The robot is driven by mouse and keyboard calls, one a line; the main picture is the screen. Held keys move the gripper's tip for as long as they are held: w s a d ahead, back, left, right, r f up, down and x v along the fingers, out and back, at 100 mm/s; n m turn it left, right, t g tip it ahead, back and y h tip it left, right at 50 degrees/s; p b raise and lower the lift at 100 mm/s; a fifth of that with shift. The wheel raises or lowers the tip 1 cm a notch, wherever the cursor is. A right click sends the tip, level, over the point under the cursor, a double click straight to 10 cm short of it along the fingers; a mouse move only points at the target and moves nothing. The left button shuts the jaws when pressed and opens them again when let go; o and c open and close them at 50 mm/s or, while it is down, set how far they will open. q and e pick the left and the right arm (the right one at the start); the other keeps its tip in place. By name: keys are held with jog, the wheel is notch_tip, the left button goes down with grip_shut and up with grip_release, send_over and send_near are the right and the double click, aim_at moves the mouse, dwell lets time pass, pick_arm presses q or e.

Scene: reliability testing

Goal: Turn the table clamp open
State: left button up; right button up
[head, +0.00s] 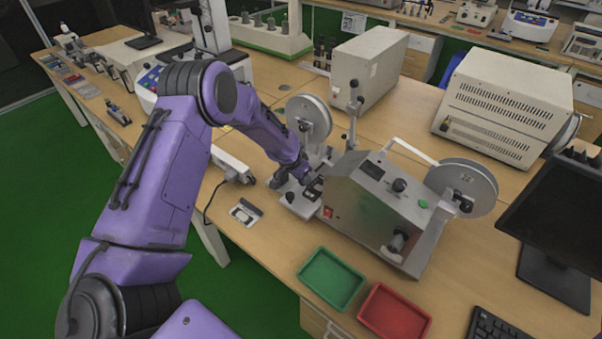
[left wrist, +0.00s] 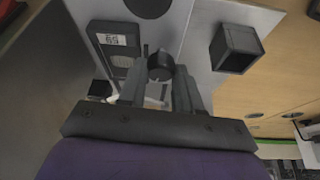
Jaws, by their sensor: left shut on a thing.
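The table clamp belongs to the grey metal testing machine (head: 375,205) on the wooden bench. My left gripper (head: 300,182) reaches in from the left to the machine's low left end, and my own arm partly hides that spot. In the left wrist view, the two fingers of my left gripper (left wrist: 160,85) are closed around a round black knob (left wrist: 160,67), which looks like the clamp's knob. Its exact turn angle cannot be told. My right gripper is in neither view.
A green tray (head: 332,279) and a red tray (head: 394,314) lie at the bench's front. A monitor (head: 562,225) stands at the right. A beige box (head: 369,66) stands behind the machine. A small device (head: 245,212) lies left of it, near the bench edge.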

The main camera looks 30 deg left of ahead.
pick_arm(q)
jog(key=shift+d+n+y+p, duration=0.15)
jog(key=shift+n+y+p, duration=0.5)
jog(key=shift+n, duration=0.95)
jog(key=o, duration=1)
jog(key=shift+o, duration=0.2)
jog(key=shift+r, duration=0.1)
jog(key=b+v, duration=0.1)
jog(key=v, duration=0.9)
jog(key=shift+r+b, duration=0.15)
jog(key=shift+b, duration=0.2)
jog(key=shift+s, duration=0.1)
